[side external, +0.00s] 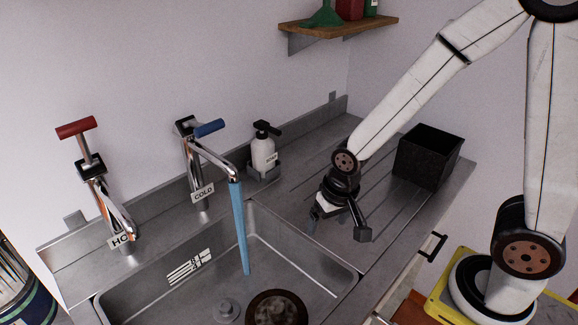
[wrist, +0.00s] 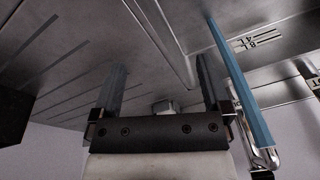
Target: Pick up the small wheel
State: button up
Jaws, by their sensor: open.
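No thing in view is clearly a small wheel. A dark brown, round object (side external: 277,308) sits in the sink at the bottom edge of the side view, partly cut off; I cannot tell if it is a wheel. My gripper (side external: 338,224) points down over the ribbed steel drainboard, right of the sink, with its fingers spread and nothing between them. In the wrist view, my gripper (wrist: 160,78) shows two separated fingers with bare steel between them.
The sink (side external: 300,250) has blue water running from the cold tap (side external: 190,160). A soap bottle (side external: 263,152) stands behind my gripper. A black open box (side external: 428,158) stands to the right on the drainboard. A wall shelf (side external: 338,27) is above.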

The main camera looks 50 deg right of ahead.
jog(key=w+a+f+m+g, duration=0.1)
jog(key=w+a+f+m, duration=0.1)
jog(key=a+f+m, duration=0.45)
jog(key=m+g, duration=0.1)
jog(key=m, duration=0.4)
send_over(275, 306)
notch_tip(275, 306, down, 6)
jog(key=shift+s+a+r, duration=0.1)
jog(key=shift+s+r, duration=0.05)
jog(key=shift+r, duration=0.1)
jog(key=shift+f, duration=1.3)
jog(key=shift+f, duration=2.55)
grip_shut()
